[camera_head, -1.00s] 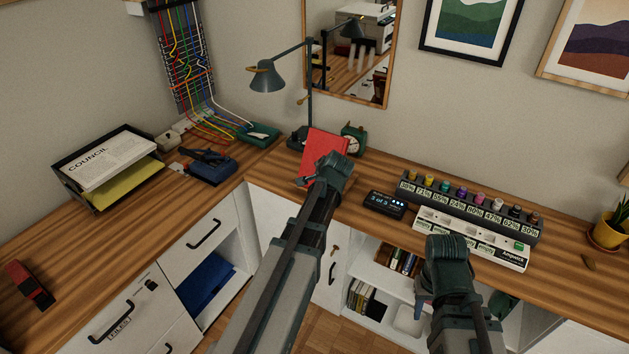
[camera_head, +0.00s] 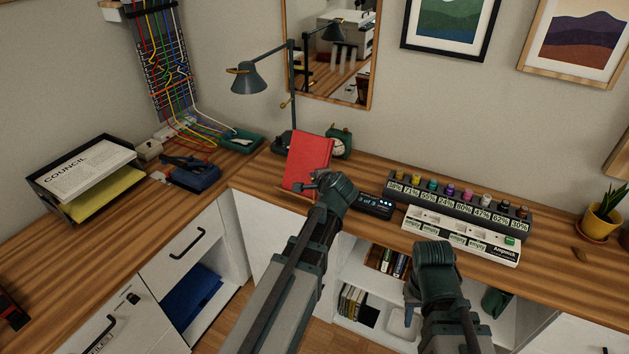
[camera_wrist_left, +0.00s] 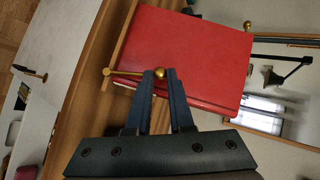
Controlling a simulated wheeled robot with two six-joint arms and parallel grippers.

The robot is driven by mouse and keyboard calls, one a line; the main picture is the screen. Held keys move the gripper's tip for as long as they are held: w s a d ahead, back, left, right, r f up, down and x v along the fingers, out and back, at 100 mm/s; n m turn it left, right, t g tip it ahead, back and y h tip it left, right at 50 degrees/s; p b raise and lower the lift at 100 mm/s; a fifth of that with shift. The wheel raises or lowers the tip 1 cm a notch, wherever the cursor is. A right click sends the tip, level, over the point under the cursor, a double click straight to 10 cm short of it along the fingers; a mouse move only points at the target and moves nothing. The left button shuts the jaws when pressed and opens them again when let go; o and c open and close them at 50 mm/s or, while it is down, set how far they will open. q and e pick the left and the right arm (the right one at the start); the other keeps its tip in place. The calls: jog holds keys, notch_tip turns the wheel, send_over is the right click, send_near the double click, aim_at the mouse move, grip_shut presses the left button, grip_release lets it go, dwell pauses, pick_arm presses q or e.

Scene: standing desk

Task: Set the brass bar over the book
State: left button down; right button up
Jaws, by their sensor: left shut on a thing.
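The red book (camera_head: 308,161) leans upright on a wooden stand (camera_head: 291,189) in the corner, and its red cover fills the upper middle of the left wrist view (camera_wrist_left: 185,50). My left gripper (camera_head: 313,181) is in front of the book's lower part. In the left wrist view its fingers (camera_wrist_left: 160,78) are shut on the ball end of the brass bar (camera_wrist_left: 128,73).
A lamp (camera_head: 247,79) and a green clock (camera_head: 340,140) stand behind the book. A small display box (camera_head: 374,205) and a rack of colored knobs (camera_head: 460,200) lie to the right. A paper tray (camera_head: 88,178) is at left.

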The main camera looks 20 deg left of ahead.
pick_arm(q)
jog(key=c, duration=0.8)
grip_release()
jog(key=p+v, duration=0.7)
jog(key=v, duration=0.6)
jog(key=shift+s+d+r, duration=0.2)
jog(key=shift+d+f, duration=0.1)
